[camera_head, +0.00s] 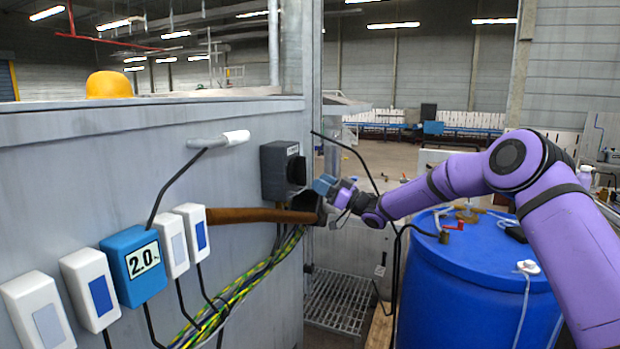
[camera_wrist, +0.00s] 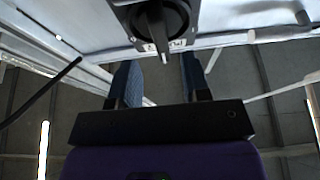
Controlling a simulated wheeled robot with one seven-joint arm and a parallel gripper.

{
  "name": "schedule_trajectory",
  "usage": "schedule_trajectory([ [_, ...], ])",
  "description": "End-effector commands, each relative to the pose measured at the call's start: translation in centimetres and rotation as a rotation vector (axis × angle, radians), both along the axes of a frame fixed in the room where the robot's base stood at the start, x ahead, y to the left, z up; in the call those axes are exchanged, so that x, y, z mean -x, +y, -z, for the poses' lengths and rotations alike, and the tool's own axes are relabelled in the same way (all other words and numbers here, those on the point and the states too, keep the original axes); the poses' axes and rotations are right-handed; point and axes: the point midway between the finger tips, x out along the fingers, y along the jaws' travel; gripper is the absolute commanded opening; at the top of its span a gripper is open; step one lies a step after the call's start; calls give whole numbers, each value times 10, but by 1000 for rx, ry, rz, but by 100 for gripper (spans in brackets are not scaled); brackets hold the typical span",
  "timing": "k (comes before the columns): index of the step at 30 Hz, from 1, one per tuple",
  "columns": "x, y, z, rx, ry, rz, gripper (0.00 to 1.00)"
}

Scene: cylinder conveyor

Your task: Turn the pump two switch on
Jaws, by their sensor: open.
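A dark grey switch box (camera_head: 274,172) with a black rotary knob (camera_head: 296,170) is mounted near the right end of the grey panel. Its label is too small to read, so I cannot confirm that it is the pump two switch. The knob (camera_wrist: 158,27) also shows at the top of the wrist view, its raised handle pointing roughly toward my gripper. My gripper (camera_head: 326,186) is just right of the box in the head view. In the wrist view my gripper (camera_wrist: 161,78) is open, with two blue fingertips apart, empty, and the knob beyond the gap between them.
White rocker boxes (camera_head: 87,285) and a blue 2.0 display (camera_head: 134,265) line the panel (camera_head: 90,180) at left. A brown pipe (camera_head: 262,215) and cables (camera_head: 240,282) run below the switch box. A blue barrel (camera_head: 475,285) stands beneath my arm.

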Motion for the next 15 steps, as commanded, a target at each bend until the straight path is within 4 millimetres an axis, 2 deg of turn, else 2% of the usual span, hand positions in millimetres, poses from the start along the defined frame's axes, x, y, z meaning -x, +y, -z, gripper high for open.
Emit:
schedule_trajectory([
  [1,3,-9,4,1,2,1,44],
  [6,10,-29,13,1,1,1,44],
  [15,14,-39,17,1,-1,0,44],
])
